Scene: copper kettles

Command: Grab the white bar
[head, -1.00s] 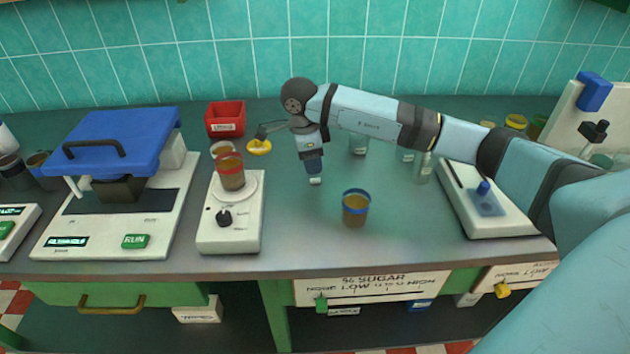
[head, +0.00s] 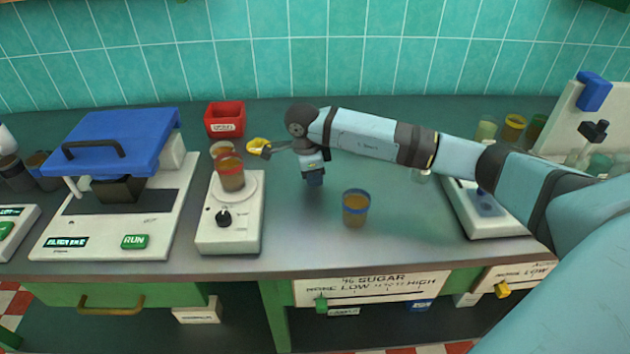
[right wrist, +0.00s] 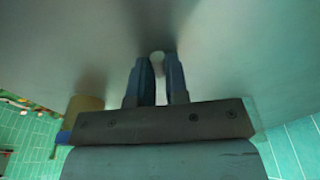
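My right gripper (head: 315,180) points down at the counter, behind the orange-brown cup. In the right wrist view its two blue fingers (right wrist: 159,75) stand apart with a narrow gap. A small pale spot, which looks like the white bar (right wrist: 157,58), shows between the fingertips. I see no clear grip on it. In the head view the fingers hide the bar. My left gripper is not in view.
An orange-brown cup (head: 356,208) with a blue rim stands close in front of the gripper. A white scale (head: 230,235) bearing a cup is to the left. Bare counter (head: 420,225) lies to the right.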

